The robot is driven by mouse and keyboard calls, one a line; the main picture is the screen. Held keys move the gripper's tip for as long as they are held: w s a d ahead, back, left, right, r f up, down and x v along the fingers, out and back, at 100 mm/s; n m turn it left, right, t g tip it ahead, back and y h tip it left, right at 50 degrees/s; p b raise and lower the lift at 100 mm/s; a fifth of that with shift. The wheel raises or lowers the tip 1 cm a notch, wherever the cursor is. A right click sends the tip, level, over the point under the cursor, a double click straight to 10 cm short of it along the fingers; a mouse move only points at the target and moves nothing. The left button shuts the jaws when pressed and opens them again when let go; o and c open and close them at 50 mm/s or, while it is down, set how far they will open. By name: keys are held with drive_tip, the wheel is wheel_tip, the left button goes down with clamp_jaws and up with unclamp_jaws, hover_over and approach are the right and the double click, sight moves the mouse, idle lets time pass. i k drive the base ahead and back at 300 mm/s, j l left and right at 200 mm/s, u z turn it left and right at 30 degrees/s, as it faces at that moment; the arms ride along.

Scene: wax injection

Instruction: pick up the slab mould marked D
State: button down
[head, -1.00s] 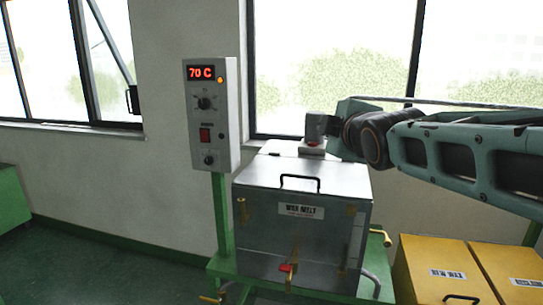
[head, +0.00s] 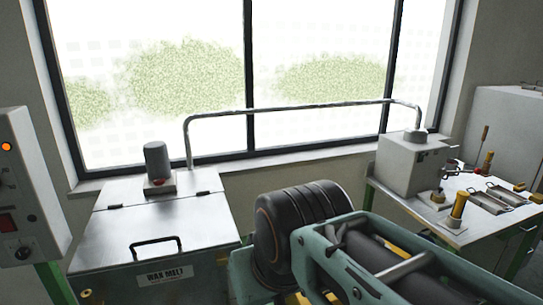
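In the head view two flat metal pieces with handles, which look like slab moulds, lie on the bench at the right: one nearer (head: 489,203) and one just behind it (head: 511,194). They are small and far off, and I cannot read a D or any other mark on them. My arm crosses the lower middle of the view, with its black joint beside the wax melt tank. My gripper is out of view, so I cannot see its fingers or anything in them.
The wax melt tank (head: 150,222) stands at the left, beside a control box (head: 28,185). A bent pipe (head: 300,107) runs from behind the tank to a grey machine (head: 410,165) on the bench (head: 440,236). A yellow-handled tool (head: 458,207) stands near the bench's front edge.

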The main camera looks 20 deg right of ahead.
sight(515, 200)
drive_tip(key=z, duration=2.35)
drive_tip(key=i+l+z, duration=0.25)
drive_tip(key=i+z, duration=0.15)
drive_tip(key=i, duration=0.3)
drive_tip(key=i+z, duration=0.35)
drive_tip(key=i, duration=0.35)
drive_tip(key=i+l+u, duration=0.15)
drive_tip(key=i, duration=0.4)
drive_tip(key=i+l+u, duration=0.15)
drive_tip(key=i, duration=0.45)
drive_tip(key=i+l+u, duration=0.1)
drive_tip(key=i+u, duration=0.3)
drive_tip(key=i+l+u, duration=0.15)
drive_tip(key=u, duration=0.3)
drive_tip(key=i+l+u, duration=0.2)
drive_tip(key=u, duration=0.2)
drive_tip(key=i+l+u, duration=0.2)
drive_tip(key=l+u, duration=0.2)
